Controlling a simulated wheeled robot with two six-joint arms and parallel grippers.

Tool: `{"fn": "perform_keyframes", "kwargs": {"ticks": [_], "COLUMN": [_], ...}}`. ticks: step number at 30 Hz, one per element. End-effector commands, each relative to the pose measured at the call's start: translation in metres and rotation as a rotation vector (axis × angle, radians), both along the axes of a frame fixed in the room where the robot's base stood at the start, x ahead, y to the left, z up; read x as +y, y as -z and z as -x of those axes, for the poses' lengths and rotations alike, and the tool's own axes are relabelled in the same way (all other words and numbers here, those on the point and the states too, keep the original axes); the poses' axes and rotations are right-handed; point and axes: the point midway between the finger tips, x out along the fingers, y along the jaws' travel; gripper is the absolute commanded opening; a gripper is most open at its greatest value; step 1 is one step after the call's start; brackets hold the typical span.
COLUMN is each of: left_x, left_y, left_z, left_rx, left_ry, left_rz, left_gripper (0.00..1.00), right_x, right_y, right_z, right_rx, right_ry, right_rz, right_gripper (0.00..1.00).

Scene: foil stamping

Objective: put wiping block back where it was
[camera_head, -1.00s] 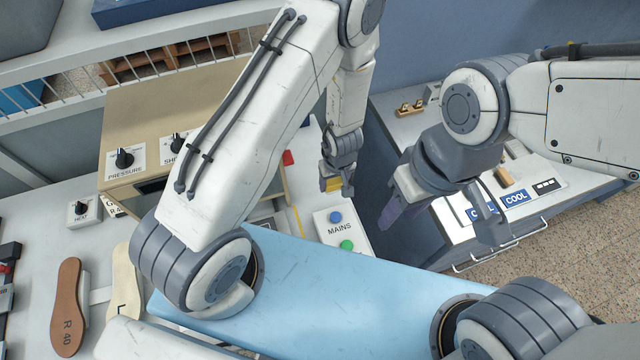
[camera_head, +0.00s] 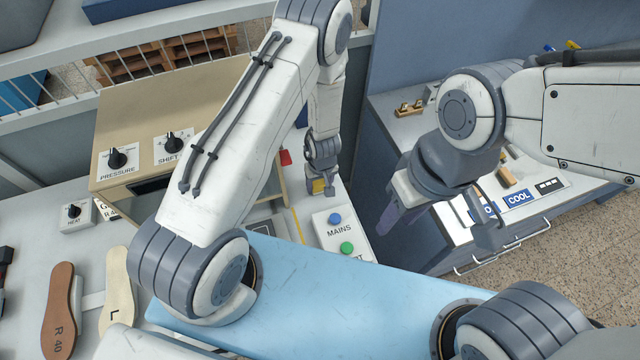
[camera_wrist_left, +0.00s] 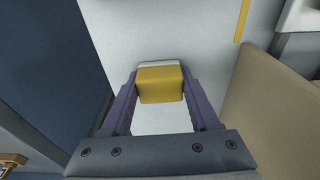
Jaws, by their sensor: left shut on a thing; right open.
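The wiping block (camera_head: 318,187) is a yellow block held by my left gripper (camera_head: 324,180), over the pale bench top behind the MAINS box. In the left wrist view the yellow block (camera_wrist_left: 160,86) sits between the two purple fingers, with a thin whitish layer along its far edge. I cannot tell whether it touches the surface below.
The MAINS box (camera_head: 338,232) with blue and green buttons stands just in front of the left gripper. A beige machine (camera_head: 140,120) with knobs is to the left. A yellow line (camera_wrist_left: 243,20) marks the pale bench top. The COOL bench (camera_head: 462,245) stands at right.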

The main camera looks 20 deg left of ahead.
Motion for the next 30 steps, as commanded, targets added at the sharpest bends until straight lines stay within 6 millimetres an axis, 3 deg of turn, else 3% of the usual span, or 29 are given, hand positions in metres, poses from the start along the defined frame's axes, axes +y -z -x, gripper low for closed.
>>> {"fn": "perform_keyframes", "kwargs": {"ticks": [2, 3, 5, 6, 20, 25, 30], "left_x": [0.0, 0.0, 0.0, 0.0, 0.0, -0.001, -0.004], "left_y": [0.004, 0.004, 0.003, 0.003, 0.001, -0.021, -0.062], "left_z": [0.0, 0.0, 0.0, 0.0, 0.0, 0.001, 0.005], "left_rx": [0.0, 0.0, 0.0, 0.0, 0.0, -0.001, -0.001], "left_ry": [0.001, 0.001, 0.001, 0.001, 0.0, -0.001, -0.001], "left_rz": [0.0, 0.0, 0.0, 0.0, 0.0, 0.0, 0.0], "left_gripper": [0.0, 0.66, 0.88, 0.92, 0.92, 0.92, 0.92], "right_x": [0.0, 0.0, 0.0, 0.0, 0.0, 0.0, 0.0], "right_y": [0.004, 0.004, 0.002, 0.003, 0.0, -0.011, -0.033], "right_z": [0.0, 0.0, 0.0, 0.0, 0.0, 0.0, 0.0], "right_rx": [0.0, 0.0, 0.0, 0.0, 0.0, 0.0, 0.0], "right_ry": [0.0, 0.0, 0.0, 0.0, 0.0, -0.001, -0.001], "right_rz": [0.0, 0.0, 0.0, 0.0, 0.0, 0.0, 0.0], "right_gripper": [0.42, 0.42, 0.42, 0.42, 0.42, 0.42, 0.42]}}
